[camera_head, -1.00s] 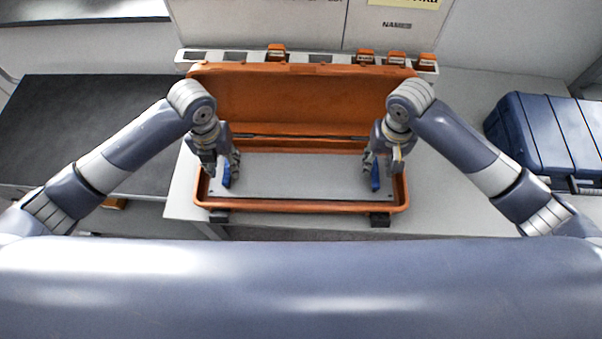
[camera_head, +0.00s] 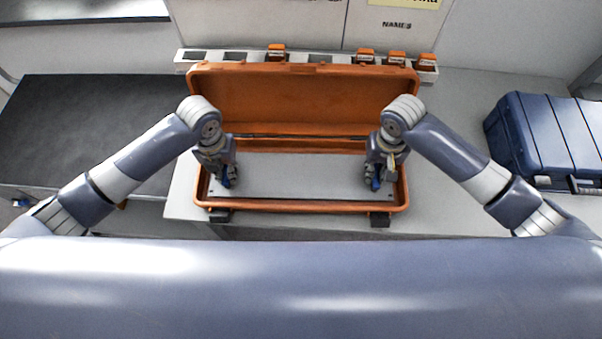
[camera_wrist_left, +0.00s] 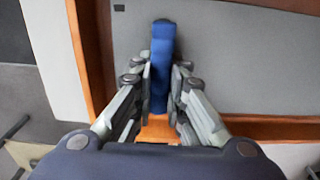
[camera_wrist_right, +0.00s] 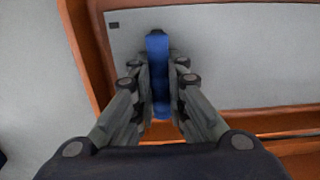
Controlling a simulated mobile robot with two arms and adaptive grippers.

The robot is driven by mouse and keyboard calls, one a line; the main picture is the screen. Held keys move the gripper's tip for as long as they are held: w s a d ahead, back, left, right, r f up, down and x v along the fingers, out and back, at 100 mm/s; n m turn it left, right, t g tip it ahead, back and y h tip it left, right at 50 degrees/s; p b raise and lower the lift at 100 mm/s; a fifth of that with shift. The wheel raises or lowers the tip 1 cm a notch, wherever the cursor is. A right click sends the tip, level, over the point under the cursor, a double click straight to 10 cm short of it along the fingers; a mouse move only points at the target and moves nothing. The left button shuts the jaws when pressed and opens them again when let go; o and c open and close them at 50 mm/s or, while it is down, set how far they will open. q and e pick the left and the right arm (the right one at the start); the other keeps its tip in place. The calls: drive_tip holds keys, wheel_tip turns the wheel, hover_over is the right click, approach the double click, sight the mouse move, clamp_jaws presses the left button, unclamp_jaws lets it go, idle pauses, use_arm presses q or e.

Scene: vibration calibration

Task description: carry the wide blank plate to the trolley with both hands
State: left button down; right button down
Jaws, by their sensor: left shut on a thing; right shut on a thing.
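The wide blank plate (camera_head: 300,178) is a flat grey panel lying inside the open orange case (camera_head: 300,207). It has a blue handle near each end. My left gripper (camera_head: 224,178) is shut on the left blue handle, which shows between the fingers in the left wrist view (camera_wrist_left: 161,65). My right gripper (camera_head: 374,178) is shut on the right blue handle, seen between the fingers in the right wrist view (camera_wrist_right: 158,75). The handles are mostly hidden by the grippers in the head view. The trolley cannot be clearly identified.
The orange case stands on a light table (camera_head: 450,190) with its lid (camera_head: 300,98) open at the back. A white rack (camera_head: 340,70) with several orange pieces runs behind it. A blue case (camera_head: 550,138) stands at the right. A dark flat surface (camera_head: 70,125) at the left is clear.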

use_arm(q)
drive_tip(key=shift+w+r, duration=0.1)
drive_tip(key=shift+r, duration=0.1)
use_arm(e)
drive_tip(key=shift+w+r, duration=0.1)
drive_tip(key=shift+r, duration=0.1)
